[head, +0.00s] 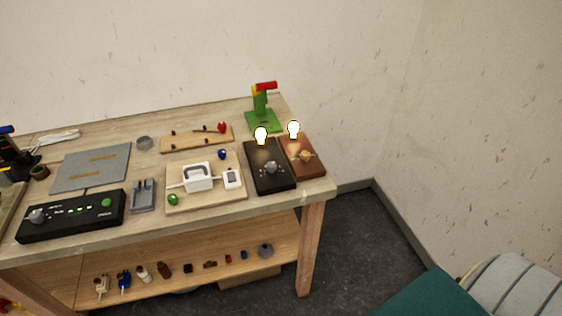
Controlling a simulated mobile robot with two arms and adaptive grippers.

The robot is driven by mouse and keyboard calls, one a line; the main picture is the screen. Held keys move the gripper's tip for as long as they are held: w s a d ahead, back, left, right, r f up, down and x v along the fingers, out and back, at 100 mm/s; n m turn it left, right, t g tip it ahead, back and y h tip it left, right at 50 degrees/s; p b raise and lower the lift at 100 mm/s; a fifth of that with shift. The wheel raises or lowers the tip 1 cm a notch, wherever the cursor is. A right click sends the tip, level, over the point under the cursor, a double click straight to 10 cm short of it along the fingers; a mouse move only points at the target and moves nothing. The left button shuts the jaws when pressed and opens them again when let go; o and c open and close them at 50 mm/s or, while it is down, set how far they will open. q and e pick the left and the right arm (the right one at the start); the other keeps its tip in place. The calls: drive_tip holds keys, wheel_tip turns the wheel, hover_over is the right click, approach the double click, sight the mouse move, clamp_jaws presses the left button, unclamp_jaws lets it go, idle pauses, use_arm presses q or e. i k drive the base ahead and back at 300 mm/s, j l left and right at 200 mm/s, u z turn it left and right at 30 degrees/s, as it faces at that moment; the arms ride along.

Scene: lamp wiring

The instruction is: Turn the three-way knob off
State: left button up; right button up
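A black box (257,181) near the right end of the workbench carries a glowing bulb (261,136) and a grey knob (271,167). Beside it on the right, a reddish-brown box (288,145) carries another glowing bulb (294,129) and a copper-coloured knob (305,156). At the front left, a long black unit (75,217) has a grey knob (38,215), lit green marks and a green button. I cannot tell from the picture which knob is the three-way one, nor read any setting. Neither of my grippers is in view.
The wooden workbench (205,109) holds a grey mat (110,153), a board with a white open box (199,176) and a green stand (262,104). Several small parts lie on the lower shelf (140,297). Dark floor (365,235) is free to the right.

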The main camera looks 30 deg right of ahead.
sight(304, 156)
drive_tip(key=i+j, duration=0.2)
drive_tip(key=i, duration=0.2)
drive_tip(key=i+z, duration=0.1)
drive_tip(key=z, duration=0.35)
drive_tip(key=i+j+z, duration=0.1)
drive_tip(key=z, duration=0.35)
drive_tip(key=j+z, duration=0.2)
drive_tip(key=z, duration=0.25)
drive_tip(key=i+j, duration=0.05)
